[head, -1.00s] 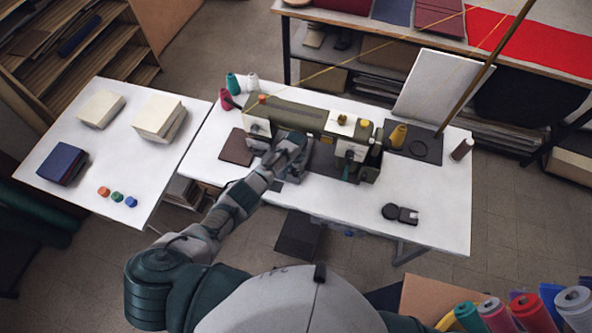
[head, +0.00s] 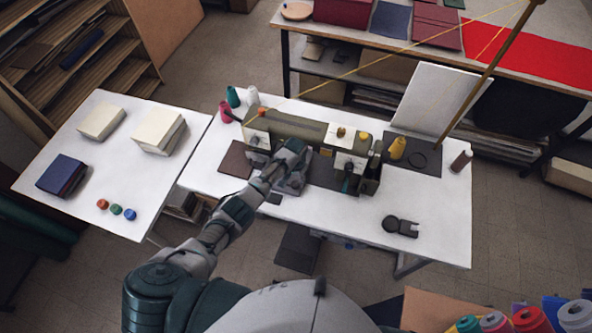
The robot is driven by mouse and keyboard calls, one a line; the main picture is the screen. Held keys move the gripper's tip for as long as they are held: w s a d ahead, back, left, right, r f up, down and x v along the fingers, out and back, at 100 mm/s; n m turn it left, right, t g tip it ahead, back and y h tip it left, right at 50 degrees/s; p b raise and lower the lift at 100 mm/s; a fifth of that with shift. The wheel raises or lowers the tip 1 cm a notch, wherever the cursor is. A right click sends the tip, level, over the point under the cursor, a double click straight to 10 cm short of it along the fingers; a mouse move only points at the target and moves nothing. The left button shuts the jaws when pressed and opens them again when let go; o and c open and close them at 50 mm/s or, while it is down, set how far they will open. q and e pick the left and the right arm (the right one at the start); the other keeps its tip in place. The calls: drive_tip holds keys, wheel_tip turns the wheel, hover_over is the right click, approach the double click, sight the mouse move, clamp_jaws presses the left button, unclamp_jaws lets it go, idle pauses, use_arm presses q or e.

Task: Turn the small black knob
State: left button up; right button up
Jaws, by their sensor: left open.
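The olive-green sewing machine (head: 297,127) stands on the white table. Small dark round parts show on its pale left end plate (head: 257,139); I cannot tell for certain which one is the small black knob. My left gripper (head: 289,157) is open and empty. It is in front of the machine, just right of that end plate, and covers part of the machine's front. Whether its fingers touch the machine is too small to tell. My right gripper is not in view.
Thread spools (head: 232,97) stand behind the machine's left end. A black round-headed tool (head: 400,226) lies at the front right. The white tabletop (head: 330,212) is bare in front.

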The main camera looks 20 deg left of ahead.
sight(296, 183)
use_arm(q)
wheel_tip(296, 183, up, 9)
drive_tip(key=shift+f, duration=0.15)
idle(0.5)
